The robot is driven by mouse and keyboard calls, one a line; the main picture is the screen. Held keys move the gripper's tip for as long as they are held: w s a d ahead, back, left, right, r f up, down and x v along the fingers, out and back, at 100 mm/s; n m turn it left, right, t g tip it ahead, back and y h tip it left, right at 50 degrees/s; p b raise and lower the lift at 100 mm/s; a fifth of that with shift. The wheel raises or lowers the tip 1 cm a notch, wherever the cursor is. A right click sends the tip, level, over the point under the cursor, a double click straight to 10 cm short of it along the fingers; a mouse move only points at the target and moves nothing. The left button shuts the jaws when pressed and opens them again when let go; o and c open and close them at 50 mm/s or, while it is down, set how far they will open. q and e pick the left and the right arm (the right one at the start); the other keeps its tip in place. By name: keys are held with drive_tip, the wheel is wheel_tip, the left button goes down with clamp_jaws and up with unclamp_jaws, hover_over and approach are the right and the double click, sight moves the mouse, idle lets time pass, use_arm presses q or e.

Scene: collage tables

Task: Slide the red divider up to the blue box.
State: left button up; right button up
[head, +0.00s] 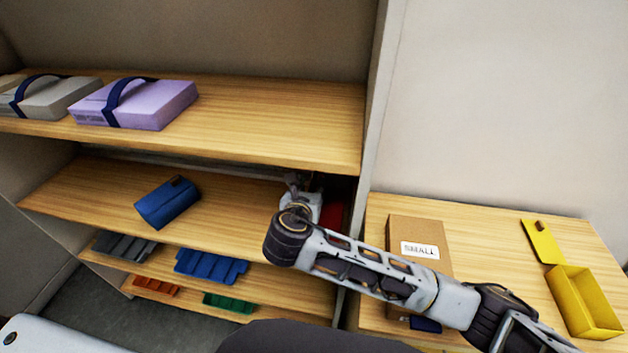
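The blue box (165,206) lies at an angle on the middle shelf, left of its centre. A red piece, which looks like the red divider (334,214), shows at the right end of the same shelf, mostly hidden behind my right arm. A wide stretch of bare shelf separates the two. My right gripper (304,182) reaches into the right end of this shelf, just left of the red piece. Its fingers are small and dark, so their opening and any contact with the divider cannot be made out. My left gripper is out of view.
The upper shelf (280,120) overhangs, holding a purple case (150,103) and a grey case (55,98). Blue (210,266), grey, orange and green bins sit below. Right of the upright panel, a table holds a cardboard box (420,235) and a yellow box (583,300).

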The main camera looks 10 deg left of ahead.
drive_tip(key=shift+x, duration=2.75)
clamp_jaws()
